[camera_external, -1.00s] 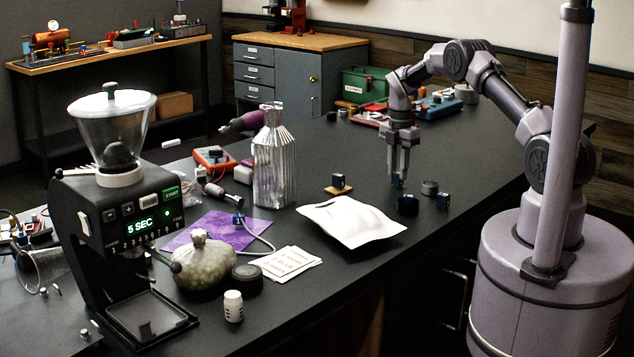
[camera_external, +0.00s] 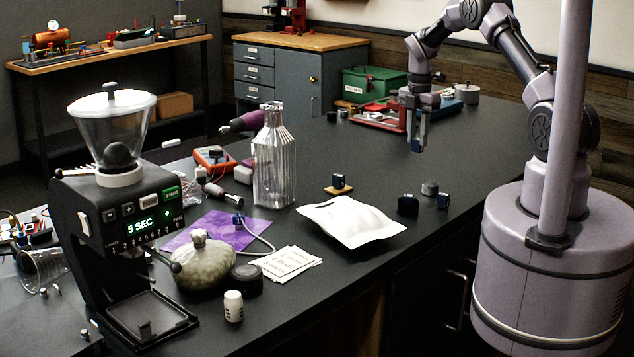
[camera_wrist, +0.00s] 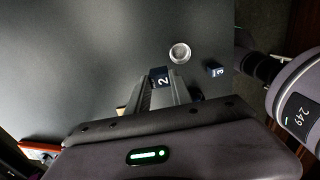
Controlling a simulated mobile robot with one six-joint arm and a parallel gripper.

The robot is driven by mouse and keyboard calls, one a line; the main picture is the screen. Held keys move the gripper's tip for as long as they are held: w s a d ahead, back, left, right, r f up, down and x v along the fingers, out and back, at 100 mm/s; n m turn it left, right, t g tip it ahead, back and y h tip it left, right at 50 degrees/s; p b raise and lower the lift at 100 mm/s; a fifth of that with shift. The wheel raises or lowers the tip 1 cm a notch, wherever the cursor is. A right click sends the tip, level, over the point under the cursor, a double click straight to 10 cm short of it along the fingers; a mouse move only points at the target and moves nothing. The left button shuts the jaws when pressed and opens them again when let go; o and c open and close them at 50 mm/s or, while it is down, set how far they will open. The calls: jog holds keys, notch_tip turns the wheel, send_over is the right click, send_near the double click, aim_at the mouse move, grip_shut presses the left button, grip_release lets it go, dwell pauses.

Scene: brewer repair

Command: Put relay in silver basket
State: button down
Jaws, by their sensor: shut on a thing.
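My gripper (camera_external: 418,143) is shut on a small dark-blue relay (camera_wrist: 160,77) marked 2, held above the counter; the fingers partly hide it in the external view. A mesh, cone-shaped silvery basket (camera_external: 42,268) lies tilted at the far left, beyond the grinder, far from my gripper. A small round grey metal cup (camera_external: 429,188) stands on the counter below my gripper and also shows in the wrist view (camera_wrist: 180,53). I cannot tell which of the two is the silver basket. A second relay (camera_external: 443,201), marked 3 in the wrist view (camera_wrist: 215,69), stands beside the cup.
A small black object (camera_external: 408,205) stands near the cup. Another blue piece (camera_external: 338,181) sits on a wooden tile. A white pouch (camera_external: 351,222), clear ribbed bottle (camera_external: 273,160) and black grinder (camera_external: 113,235) stand to the left. Red trays (camera_external: 375,118) lie behind.

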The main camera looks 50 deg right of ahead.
jog(key=r+p, duration=0.2)
send_over(430, 188)
jog(key=w+d, duration=0.1)
jog(key=d, duration=0.1)
jog(key=f, duration=0.1)
notch_tip(430, 188, down, 8)
jog(key=b, duration=0.8)
jog(key=shift+f, duration=0.25)
jog(key=shift+r, duration=0.1)
jog(key=c, duration=1.1)
grip_release()
jog(key=shift+o, duration=0.2)
